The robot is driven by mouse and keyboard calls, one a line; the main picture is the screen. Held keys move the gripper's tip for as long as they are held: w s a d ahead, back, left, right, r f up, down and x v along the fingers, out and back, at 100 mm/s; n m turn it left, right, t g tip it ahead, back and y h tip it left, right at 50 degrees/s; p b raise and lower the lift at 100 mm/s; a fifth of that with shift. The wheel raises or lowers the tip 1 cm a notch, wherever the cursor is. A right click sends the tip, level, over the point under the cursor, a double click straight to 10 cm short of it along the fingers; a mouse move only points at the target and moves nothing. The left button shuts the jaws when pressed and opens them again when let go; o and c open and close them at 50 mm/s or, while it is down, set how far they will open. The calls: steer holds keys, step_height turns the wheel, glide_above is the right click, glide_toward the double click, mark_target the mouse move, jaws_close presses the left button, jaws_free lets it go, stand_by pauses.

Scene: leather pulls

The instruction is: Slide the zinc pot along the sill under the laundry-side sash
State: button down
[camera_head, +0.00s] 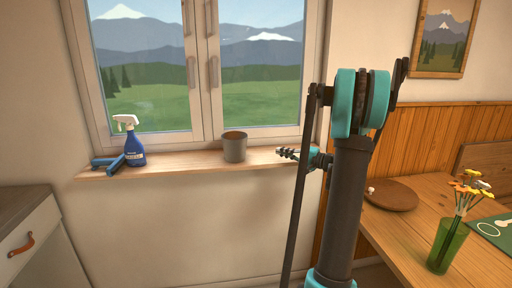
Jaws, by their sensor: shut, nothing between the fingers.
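The zinc pot (235,150), grey with brown soil on top, stands upright on the wooden window sill (190,168), under the right sash (262,60) close to the middle of the window. My gripper (280,152) is shut and empty. It is at the right end of the sill, pointing left towards the pot, with a visible gap between them. The left sash (140,60) is above the sill's left part. Which sash is the laundry-side one is not marked. My arm hides part of the wall right of the window.
A blue spray bottle (134,148) with a white head and a blue tool (108,163) occupy the sill's left part. The sill is clear between bottle and pot. At right, a table (415,222) holds a round brown board (391,197) and a green vase (446,246) of flowers.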

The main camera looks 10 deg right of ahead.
steer(key=x, duration=0.9)
steer(key=shift+w+a+r, duration=0.1)
steer(key=shift+w+r, duration=0.05)
steer(key=shift+w, duration=0.2)
steer(key=shift+a, duration=2.05)
steer(key=a, duration=2.3)
steer(key=shift+s, duration=0.4)
steer(key=shift+d, duration=0.2)
